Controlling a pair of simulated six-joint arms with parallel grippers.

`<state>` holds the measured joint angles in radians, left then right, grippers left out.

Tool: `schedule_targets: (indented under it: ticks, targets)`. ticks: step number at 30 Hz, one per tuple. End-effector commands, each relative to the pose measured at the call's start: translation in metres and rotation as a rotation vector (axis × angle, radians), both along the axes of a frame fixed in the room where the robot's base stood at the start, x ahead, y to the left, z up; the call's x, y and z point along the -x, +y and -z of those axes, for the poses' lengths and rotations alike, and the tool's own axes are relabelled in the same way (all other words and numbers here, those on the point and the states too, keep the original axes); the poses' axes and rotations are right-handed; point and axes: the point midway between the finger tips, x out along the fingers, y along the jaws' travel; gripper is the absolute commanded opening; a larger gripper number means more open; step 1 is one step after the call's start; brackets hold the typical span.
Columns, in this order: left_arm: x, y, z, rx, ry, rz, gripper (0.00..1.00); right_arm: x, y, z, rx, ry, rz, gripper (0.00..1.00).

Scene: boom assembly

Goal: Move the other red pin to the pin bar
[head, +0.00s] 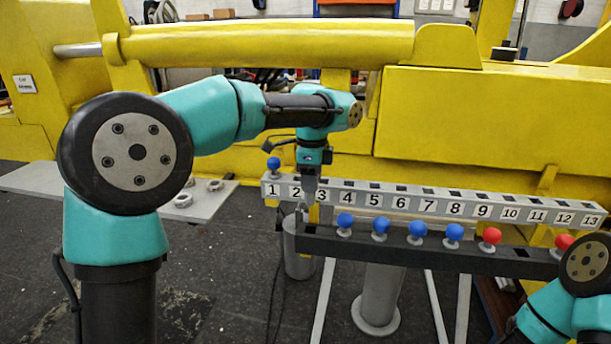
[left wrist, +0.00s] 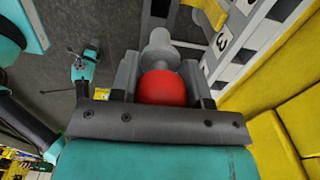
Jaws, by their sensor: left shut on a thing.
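My left gripper (head: 311,192) is at the grey numbered bar (head: 420,205), around labels 2 and 3. In the left wrist view, it is shut on the round head of a red pin (left wrist: 165,88), whose grey shaft points away from the gripper; the head view hides this pin. The numbered bar shows beside it in the wrist view. Two other red pins, one (head: 490,236) and another (head: 563,241), stand at the right part of the dark bar (head: 400,252). The second is close to my right arm. My right gripper is out of view.
A blue pin (head: 273,164) stands at slot 1 of the numbered bar. Several blue pins (head: 380,227) stand in the dark bar, left of the red ones. Large yellow machinery (head: 480,120) is close behind the numbered bar. A grey plate (head: 205,200) lies at left.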

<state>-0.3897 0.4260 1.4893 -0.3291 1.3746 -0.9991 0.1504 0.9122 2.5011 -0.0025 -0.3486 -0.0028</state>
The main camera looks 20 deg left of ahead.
Motion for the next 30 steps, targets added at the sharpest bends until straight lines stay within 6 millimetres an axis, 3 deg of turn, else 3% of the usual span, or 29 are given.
schedule_targets:
  ticks: [11,30]
  targets:
    - [0.0,0.001,0.004,-0.001,0.001,-0.001,0.12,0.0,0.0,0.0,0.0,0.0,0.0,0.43]
    - [0.0,0.001,0.041,-0.001,0.001,-0.001,0.12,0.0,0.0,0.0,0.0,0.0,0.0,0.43]
